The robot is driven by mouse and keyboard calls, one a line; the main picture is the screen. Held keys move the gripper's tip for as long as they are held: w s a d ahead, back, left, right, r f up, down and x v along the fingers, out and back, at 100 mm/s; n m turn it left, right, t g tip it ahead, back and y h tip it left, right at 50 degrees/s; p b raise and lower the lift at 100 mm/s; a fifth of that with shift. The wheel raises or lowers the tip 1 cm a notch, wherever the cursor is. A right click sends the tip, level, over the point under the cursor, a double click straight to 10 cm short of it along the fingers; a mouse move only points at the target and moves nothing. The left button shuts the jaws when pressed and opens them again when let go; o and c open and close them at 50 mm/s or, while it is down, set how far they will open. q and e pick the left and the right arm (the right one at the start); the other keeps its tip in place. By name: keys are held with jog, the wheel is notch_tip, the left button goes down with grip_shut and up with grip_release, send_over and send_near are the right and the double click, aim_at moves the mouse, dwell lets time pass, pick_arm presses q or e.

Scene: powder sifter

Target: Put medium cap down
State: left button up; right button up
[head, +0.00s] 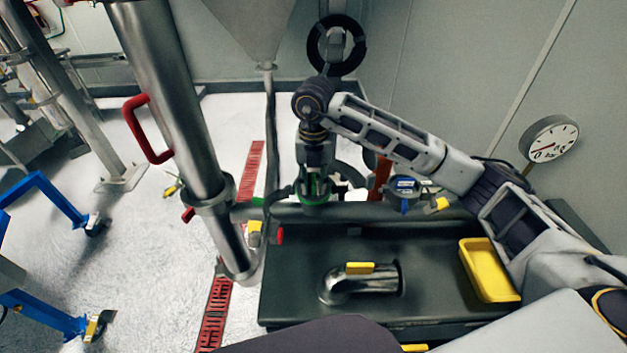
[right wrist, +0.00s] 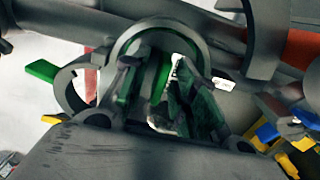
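My right gripper (head: 315,190) reaches down behind the dark horizontal pipe, just above the black tabletop's far side. A green part (head: 313,186), possibly the medium cap, shows right at its fingers. In the right wrist view the two dark greenish fingers (right wrist: 165,90) stand apart with a bright gap between them. A green curved band (right wrist: 159,76) shows close to the left finger, in front of a grey ring (right wrist: 140,35). I cannot tell whether the fingers grip it. My left gripper is not in view.
A yellow tray (head: 489,270) and a bent steel pipe with a yellow handle (head: 360,268) are on the black table (head: 300,262). A blue-handled clamp (head: 404,190) is right of the gripper. A steel column (head: 175,90) with a red handle stands left.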

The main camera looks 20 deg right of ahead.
aim_at(313, 179)
jog(key=shift+r, duration=0.25)
jog(key=shift+r+p, duration=0.35)
jog(key=shift+r, duration=0.05)
notch_tip(313, 179, up, 11)
jog(key=shift+r, duration=0.2)
dwell(0.7)
dwell(0.7)
